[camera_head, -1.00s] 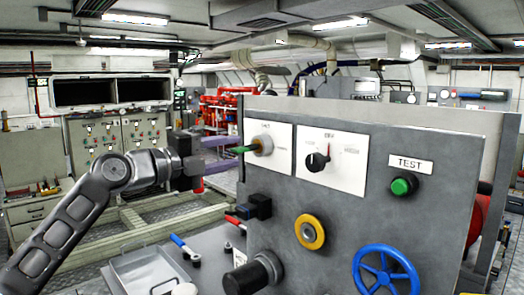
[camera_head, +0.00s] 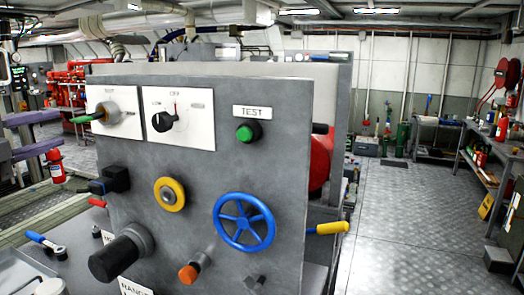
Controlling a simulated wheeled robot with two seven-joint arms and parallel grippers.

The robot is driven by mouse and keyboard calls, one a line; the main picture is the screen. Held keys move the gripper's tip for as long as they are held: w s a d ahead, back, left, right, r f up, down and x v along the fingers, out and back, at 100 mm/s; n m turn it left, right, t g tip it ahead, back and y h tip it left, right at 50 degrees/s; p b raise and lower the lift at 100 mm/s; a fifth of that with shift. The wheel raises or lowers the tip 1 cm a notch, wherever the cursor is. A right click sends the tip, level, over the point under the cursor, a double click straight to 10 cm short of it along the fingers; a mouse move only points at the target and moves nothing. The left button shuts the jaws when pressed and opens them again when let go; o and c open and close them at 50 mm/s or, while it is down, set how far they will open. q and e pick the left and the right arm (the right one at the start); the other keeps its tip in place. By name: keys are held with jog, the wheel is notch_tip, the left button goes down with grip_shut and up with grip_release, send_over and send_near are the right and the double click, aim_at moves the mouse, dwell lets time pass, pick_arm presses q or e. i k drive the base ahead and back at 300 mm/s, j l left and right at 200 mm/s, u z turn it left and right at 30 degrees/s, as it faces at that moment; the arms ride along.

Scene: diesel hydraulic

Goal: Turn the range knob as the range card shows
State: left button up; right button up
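A black rotary knob (camera_head: 162,121) sits on a white plate (camera_head: 203,134) headed OFF, on the upper part of a grey panel. Small labels flank it, too small to read. A pale mark shows on the knob's right side. A card reading RANGE (camera_head: 135,288) is cut off by the bottom edge, so its setting is hidden. My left gripper (camera_head: 60,132) is at the left edge, left of the panel. Its two purple-grey fingers are apart with nothing between them, clear of the knob. My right gripper is out of view.
The panel also carries a green-levered switch (camera_head: 97,113), a green TEST button (camera_head: 248,132), a yellow ring knob (camera_head: 169,194), a blue handwheel (camera_head: 244,222), a black cylinder (camera_head: 120,253) and an orange knob (camera_head: 189,272). A yellow handle (camera_head: 328,228) juts out right. Open floor lies right.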

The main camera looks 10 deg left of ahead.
aim_at(162, 122)
jog(key=k+l, duration=0.35)
jog(key=l, duration=0.15)
jog(key=k+l, duration=0.35)
jog(key=l, duration=0.15)
